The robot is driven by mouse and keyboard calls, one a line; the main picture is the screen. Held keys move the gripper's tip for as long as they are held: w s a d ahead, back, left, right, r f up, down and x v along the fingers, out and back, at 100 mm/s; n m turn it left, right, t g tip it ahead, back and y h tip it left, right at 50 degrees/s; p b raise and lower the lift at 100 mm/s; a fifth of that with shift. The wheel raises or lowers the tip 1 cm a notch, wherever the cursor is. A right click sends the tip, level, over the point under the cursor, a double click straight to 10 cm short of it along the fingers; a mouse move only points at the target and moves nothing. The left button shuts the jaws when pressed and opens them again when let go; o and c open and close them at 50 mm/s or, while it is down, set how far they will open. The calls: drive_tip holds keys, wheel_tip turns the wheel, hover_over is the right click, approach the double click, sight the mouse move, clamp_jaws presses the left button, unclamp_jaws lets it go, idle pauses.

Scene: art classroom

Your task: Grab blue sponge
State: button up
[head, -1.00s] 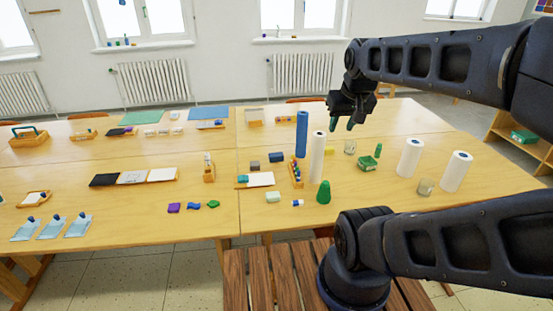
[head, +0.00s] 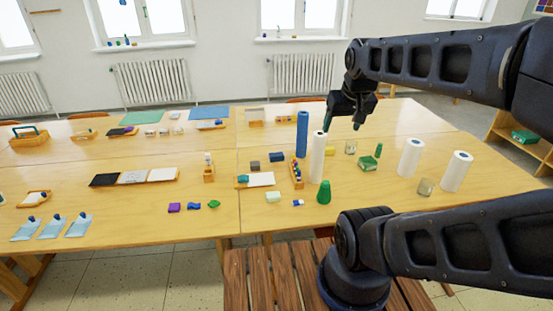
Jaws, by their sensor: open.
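A small dark blue block (head: 276,157), which looks like the blue sponge, lies flat on the wooden table (head: 225,180) right of its middle seam. A grey block (head: 255,164) lies close to its left. My gripper (head: 342,124) hangs fingers down above the table, behind and to the right of the blue block. Its two fingers are spread with nothing between them. It is well apart from the blue block. The tall blue roll (head: 302,134) and white roll (head: 318,157) stand between them in the picture.
A tray with a white sheet (head: 260,180) and a narrow tray of bottles (head: 296,172) lie in front of the blue block.

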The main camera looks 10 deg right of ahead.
drive_tip(key=shift+w, duration=0.1)
drive_tip(key=n+g+h, duration=0.4)
drive_tip(key=n+h, duration=0.1)
drive_tip(key=n, duration=1.4)
hover_over(276, 154)
drive_tip(key=a, duration=0.4)
wheel_tip(276, 154, down, 35)
drive_tip(key=shift+y, duration=0.3)
drive_tip(key=x, duration=1)
drive_tip(key=shift+s+d+f, duration=0.25)
drive_tip(key=shift+s+f, duration=0.1)
drive_tip(key=shift+s, duration=0.05)
drive_tip(key=c, duration=1.1)
